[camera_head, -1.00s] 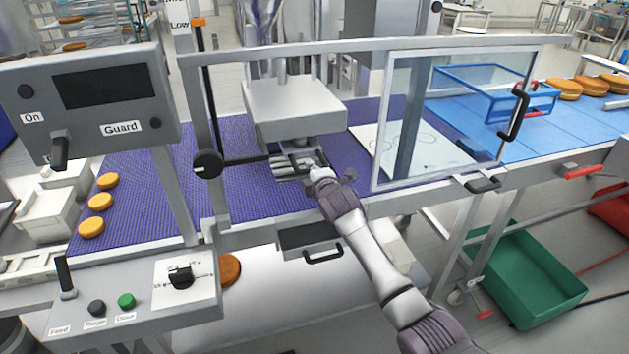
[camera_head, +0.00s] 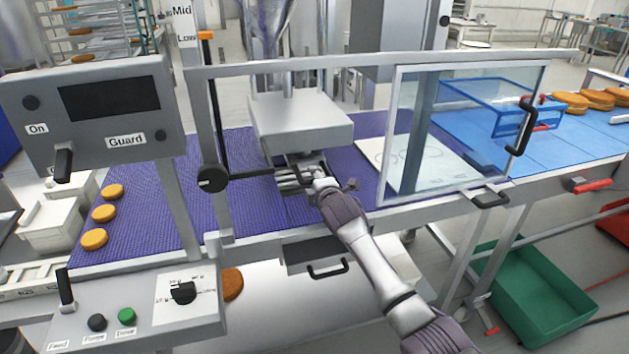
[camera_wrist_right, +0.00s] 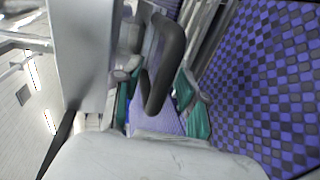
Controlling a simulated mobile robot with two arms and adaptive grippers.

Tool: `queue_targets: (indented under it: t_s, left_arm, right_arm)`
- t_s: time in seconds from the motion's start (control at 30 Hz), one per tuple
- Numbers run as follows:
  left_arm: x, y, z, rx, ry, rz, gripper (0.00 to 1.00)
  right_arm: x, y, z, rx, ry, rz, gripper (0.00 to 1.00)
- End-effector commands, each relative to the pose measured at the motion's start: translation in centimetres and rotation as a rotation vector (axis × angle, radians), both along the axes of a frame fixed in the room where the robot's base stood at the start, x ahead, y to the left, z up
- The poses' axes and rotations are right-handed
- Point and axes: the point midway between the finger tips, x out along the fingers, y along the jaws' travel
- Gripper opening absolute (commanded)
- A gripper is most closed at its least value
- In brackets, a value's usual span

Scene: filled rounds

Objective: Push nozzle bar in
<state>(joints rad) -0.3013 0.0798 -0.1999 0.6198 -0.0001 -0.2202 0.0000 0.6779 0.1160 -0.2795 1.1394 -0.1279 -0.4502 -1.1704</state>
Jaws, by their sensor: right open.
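The nozzle bar (camera_head: 293,180) shows as grey metal under the depositor head (camera_head: 300,118), above the purple belt. My right gripper (camera_head: 318,174) is at its near end and covers part of it. In the right wrist view a black loop handle (camera_wrist_right: 165,65) lies between the teal-padded fingers of my right gripper (camera_wrist_right: 160,108), which are apart. Metal bar parts (camera_wrist_right: 207,35) show behind the handle. I cannot tell whether the fingers touch the handle, or how far in the bar sits. My left gripper is not in view.
The frame's lower rail (camera_head: 420,207) runs below my right arm. A clear guard panel (camera_head: 455,130) stands to the right, and a black lever (camera_head: 240,176) to the left. A control panel (camera_head: 135,310) is at lower left. Buns (camera_head: 104,213) lie on the belt (camera_head: 225,165).

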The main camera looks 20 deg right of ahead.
Motion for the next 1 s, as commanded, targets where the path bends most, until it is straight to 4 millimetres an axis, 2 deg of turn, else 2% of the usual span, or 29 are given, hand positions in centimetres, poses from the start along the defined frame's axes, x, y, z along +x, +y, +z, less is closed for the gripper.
queue_targets:
  t_s: [0.27, 0.37, 0.8, 1.0]
  left_arm:
    - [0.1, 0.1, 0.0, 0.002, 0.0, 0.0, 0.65]
    - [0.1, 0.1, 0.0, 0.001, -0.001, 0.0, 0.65]
    - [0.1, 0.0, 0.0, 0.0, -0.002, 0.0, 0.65]
    - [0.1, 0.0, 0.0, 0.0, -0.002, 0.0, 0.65]
  right_arm:
    - [-0.9, -0.1, 0.1, 0.0, -0.001, 0.0, 0.41]
    - [-2.1, -0.1, 0.4, 0.0, -0.001, 0.001, 0.41]
    - [-9.7, -0.3, 2.0, -0.001, 0.001, 0.001, 0.41]
    - [-11.4, -0.4, 2.4, 0.0, 0.001, 0.0, 0.41]
